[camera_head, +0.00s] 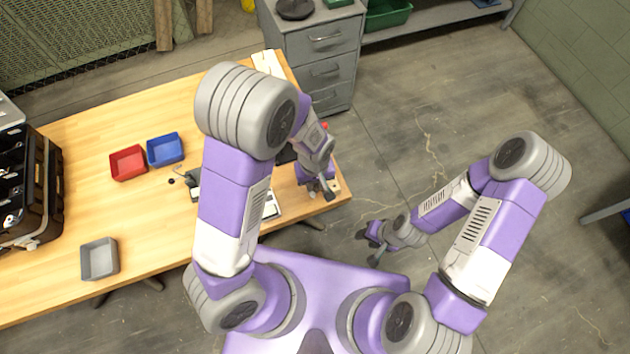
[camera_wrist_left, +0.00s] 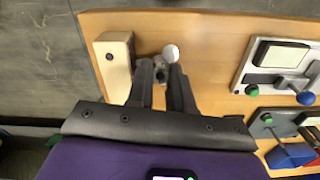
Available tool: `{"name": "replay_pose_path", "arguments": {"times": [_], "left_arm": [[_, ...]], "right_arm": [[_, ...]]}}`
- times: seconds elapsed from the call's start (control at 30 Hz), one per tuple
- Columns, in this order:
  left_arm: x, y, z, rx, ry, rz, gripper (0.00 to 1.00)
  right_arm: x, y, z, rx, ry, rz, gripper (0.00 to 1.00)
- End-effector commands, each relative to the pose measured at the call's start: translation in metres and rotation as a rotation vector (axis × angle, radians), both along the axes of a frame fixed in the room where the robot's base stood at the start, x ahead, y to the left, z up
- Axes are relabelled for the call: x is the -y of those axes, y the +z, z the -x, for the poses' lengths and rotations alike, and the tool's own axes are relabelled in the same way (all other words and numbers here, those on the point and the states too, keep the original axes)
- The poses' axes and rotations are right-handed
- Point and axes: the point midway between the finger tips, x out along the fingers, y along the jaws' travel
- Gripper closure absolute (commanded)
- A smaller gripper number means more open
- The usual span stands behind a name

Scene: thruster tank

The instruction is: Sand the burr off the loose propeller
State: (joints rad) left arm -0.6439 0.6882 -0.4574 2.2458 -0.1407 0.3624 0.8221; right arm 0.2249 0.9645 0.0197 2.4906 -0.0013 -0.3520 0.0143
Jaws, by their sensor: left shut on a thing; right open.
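My left gripper (camera_head: 321,190) is low over the front right corner of the table. In the left wrist view its fingers (camera_wrist_left: 166,75) are shut on a small dark grey piece. A pale round disc (camera_wrist_left: 171,52) shows at the fingertips; I cannot tell whether it belongs to that piece. The loose propeller and its burr cannot be made out clearly. A cream block (camera_wrist_left: 115,62) with a dark spot lies just left of the fingers, apart from them, near the table edge. My right gripper (camera_head: 373,246) is open and empty, away from the table over the floor.
A fixture with a white plate (camera_wrist_left: 278,56) and green and blue knobs stands right of the left gripper. A second fixture (camera_wrist_left: 275,122) is nearer. Red (camera_head: 128,162), blue (camera_head: 165,150) and grey (camera_head: 99,259) bins and a black case (camera_head: 40,190) are further left on the table (camera_head: 80,150).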

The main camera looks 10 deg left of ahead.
Motion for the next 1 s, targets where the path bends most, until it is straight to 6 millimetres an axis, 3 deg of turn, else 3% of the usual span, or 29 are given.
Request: {"name": "replay_pose_path", "arguments": {"times": [0.53,1.0], "left_arm": [[-0.014,0.044,0.009,0.000,0.001,0.000,1.00],[-0.015,0.046,0.010,0.000,0.000,0.000,1.00]], "right_arm": [[0.000,0.040,0.000,0.000,0.000,0.000,0.57],[0.000,0.041,0.000,0.000,0.000,0.000,0.57]]}}
